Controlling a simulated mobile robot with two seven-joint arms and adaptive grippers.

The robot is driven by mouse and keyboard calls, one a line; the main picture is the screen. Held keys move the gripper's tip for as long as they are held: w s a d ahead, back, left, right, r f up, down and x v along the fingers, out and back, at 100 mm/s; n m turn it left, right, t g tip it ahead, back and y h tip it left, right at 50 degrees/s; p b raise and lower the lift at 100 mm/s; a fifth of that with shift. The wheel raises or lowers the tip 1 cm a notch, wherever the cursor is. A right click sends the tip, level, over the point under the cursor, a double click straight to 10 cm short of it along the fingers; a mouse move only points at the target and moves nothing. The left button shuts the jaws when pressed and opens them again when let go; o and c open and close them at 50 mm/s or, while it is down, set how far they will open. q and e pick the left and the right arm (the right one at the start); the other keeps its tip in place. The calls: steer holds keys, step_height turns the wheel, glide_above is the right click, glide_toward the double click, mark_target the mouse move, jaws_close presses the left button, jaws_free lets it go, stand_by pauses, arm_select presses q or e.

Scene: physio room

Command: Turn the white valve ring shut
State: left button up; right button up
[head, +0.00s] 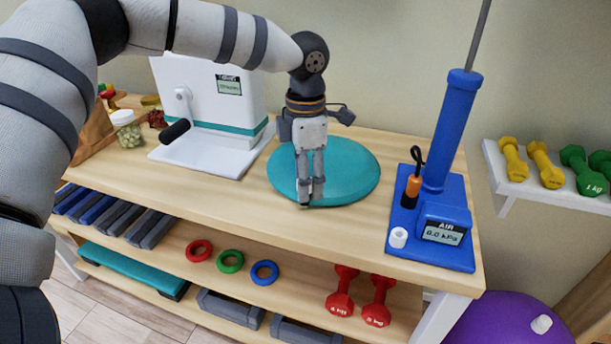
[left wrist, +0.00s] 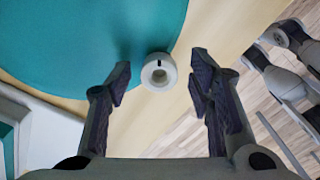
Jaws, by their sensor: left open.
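The white valve ring (left wrist: 158,72) shows in the left wrist view at the rim of the round teal cushion (left wrist: 70,35), with a dark centre and a short black mark on its top edge. In the head view the cushion (head: 350,170) lies on the table and my gripper hides the ring. My left gripper (head: 311,200) points down at the cushion's front edge. In the left wrist view its open fingers (left wrist: 158,85) stand on either side of the ring, with a gap on both sides. My right gripper is not in view.
A blue pump (head: 445,140) with a gauge stands to the right on the wooden table (head: 230,205), with a small white cylinder (head: 397,237) on its base. A white pedal machine (head: 215,110) stands left. The table front between them is clear.

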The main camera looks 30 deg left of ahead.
arm_select(q)
step_height(320, 180, up, 12)
stand_by(0.3)
steer(key=shift+c, duration=0.2)
